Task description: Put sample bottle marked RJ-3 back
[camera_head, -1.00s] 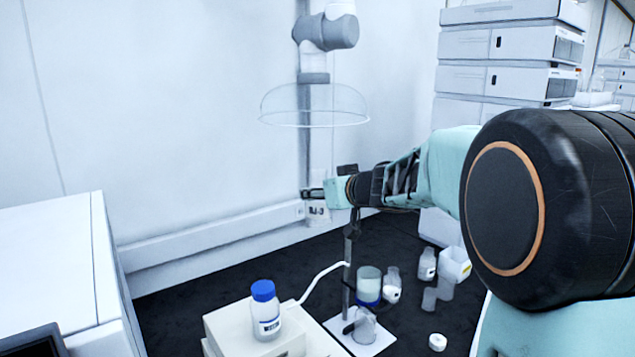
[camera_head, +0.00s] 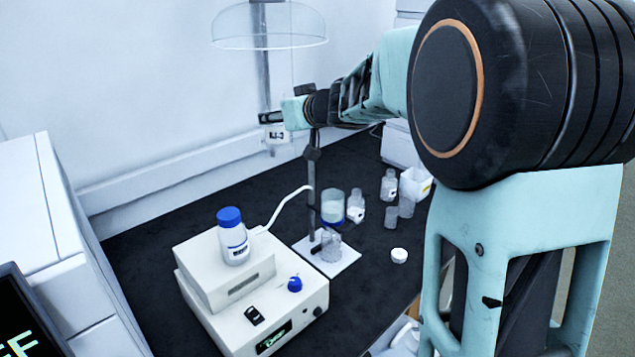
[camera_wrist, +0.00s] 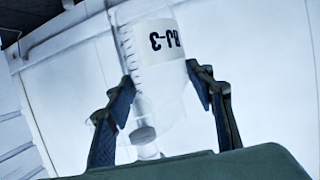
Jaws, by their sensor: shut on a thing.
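The sample bottle marked RJ-3 (camera_wrist: 158,80) is a clear bottle with a white label. In the wrist view it sits between the two fingers of my gripper (camera_wrist: 165,100), and the gripper is shut on it. The label's letters read upside down there. In the head view my gripper (camera_head: 272,118) is held up above the far side of the dark bench, near the back wall. The bottle (camera_head: 277,136) shows only small below and behind the fingers, partly hidden by them.
A blue-capped bottle (camera_head: 233,246) stands on a white instrument (camera_head: 225,283). A stand with a pole (camera_head: 313,170) rises close to my gripper. Several small bottles and beakers (camera_head: 356,207) are to its right, with a white cap (camera_head: 399,256). A clear dome (camera_head: 270,28) hangs above.

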